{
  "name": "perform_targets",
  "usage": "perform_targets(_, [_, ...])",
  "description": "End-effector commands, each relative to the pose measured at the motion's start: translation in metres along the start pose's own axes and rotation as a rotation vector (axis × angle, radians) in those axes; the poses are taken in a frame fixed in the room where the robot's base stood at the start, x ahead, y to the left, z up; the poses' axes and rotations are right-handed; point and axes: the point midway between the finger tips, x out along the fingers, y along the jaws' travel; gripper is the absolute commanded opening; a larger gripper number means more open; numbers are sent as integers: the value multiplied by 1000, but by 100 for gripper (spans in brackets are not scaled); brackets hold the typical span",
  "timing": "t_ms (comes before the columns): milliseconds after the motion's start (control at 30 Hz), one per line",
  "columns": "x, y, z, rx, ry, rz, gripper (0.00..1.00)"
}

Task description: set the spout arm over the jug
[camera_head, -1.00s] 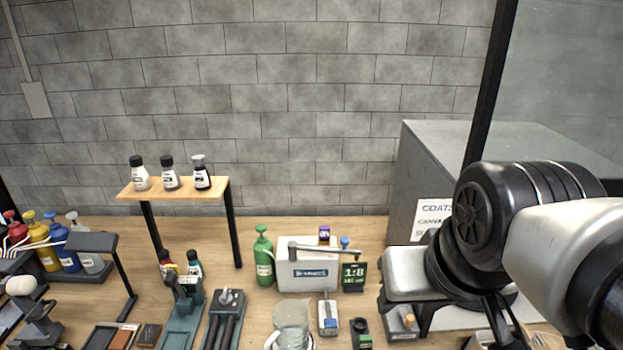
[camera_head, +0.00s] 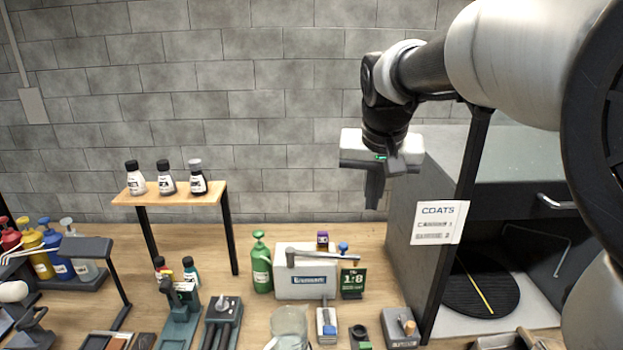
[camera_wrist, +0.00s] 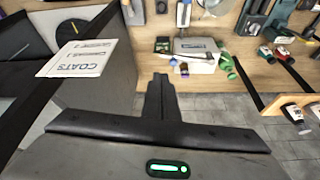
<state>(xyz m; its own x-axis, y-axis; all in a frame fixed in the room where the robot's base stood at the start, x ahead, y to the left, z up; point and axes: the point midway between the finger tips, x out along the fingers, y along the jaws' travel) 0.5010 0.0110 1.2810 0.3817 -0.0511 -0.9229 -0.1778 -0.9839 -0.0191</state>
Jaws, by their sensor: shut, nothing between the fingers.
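A white dispenser box (camera_head: 305,280) stands at the back of the bench. Its grey spout arm (camera_head: 325,254) runs along the top from a post at the left and points right. The clear jug (camera_head: 290,326) stands in front of the box, its lower part cut off by the picture edge. The spout arm is not above the jug. My gripper (camera_head: 373,196) is shut and empty, high above the bench, to the right of and above the box. In the wrist view, the closed fingers (camera_wrist: 160,90) show below the box (camera_wrist: 197,52).
A green pump bottle (camera_head: 261,265) stands left of the box, and a green 1:8 sign (camera_head: 352,281) at its right. A small shelf (camera_head: 175,196) bears three bottles. A grey cabinet with a COATS card (camera_head: 438,222) stands at right. Small tools crowd the front.

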Motion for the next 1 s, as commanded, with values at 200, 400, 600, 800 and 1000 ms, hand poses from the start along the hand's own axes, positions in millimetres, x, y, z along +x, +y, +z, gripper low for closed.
perform_targets(200, [73,-26,-60,56,-31,33,0])
perform_targets(400, [120,-42,-87,92,-42,54,0])
perform_targets(600, [136,-47,-95,104,-44,61,0])
perform_targets(800, [136,-47,-95,104,-44,61,0])
perform_targets(1000, [139,-46,-95,104,-45,62,0])
